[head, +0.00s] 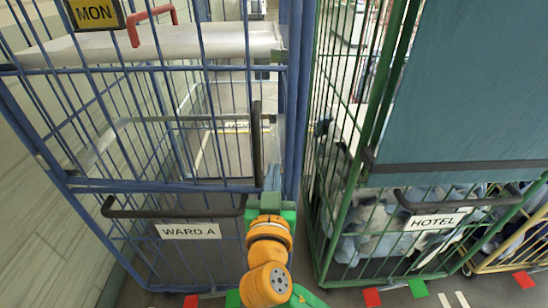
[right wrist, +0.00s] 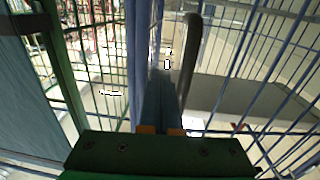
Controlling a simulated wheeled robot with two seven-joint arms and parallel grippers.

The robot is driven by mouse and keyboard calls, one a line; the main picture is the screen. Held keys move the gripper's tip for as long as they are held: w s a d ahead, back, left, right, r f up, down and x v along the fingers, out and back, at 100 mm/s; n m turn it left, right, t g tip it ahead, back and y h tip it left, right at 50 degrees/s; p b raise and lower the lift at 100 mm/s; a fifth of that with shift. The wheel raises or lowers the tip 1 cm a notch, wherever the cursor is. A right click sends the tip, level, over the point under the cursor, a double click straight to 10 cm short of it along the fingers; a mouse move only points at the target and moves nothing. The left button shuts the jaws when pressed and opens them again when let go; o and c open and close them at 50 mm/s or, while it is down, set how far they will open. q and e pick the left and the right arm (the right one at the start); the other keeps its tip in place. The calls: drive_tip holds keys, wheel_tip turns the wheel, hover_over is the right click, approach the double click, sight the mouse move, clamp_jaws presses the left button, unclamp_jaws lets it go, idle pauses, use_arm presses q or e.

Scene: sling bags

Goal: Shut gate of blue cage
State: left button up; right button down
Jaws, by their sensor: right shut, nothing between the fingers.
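The blue cage (head: 150,187) fills the left of the head view. It has a WARD A label (head: 190,231) and a dark horizontal handle (head: 175,212) on its lower front. A dark upright handle (head: 257,140) stands near its right post; it also shows in the right wrist view (right wrist: 191,60). I cannot tell for sure how far the gate stands open. My right gripper (head: 272,178) is shut and empty beside the blue right post, just right of the upright handle's lower end. In the right wrist view its fingers (right wrist: 161,100) point toward the bars. My left gripper is not in view.
A green cage (head: 325,215) with a HOTEL label (head: 436,222), a teal panel (head: 470,90) and cloth inside stands close on the right, leaving a narrow gap. A yellow cage (head: 500,262) is at far right. A pale shelf (head: 190,45) crosses the blue cage.

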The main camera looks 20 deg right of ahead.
sight(275, 152)
drive_tip(key=x, duration=0.4)
drive_tip(key=shift+w+d, duration=0.1)
drive_tip(key=shift+w, duration=0.05)
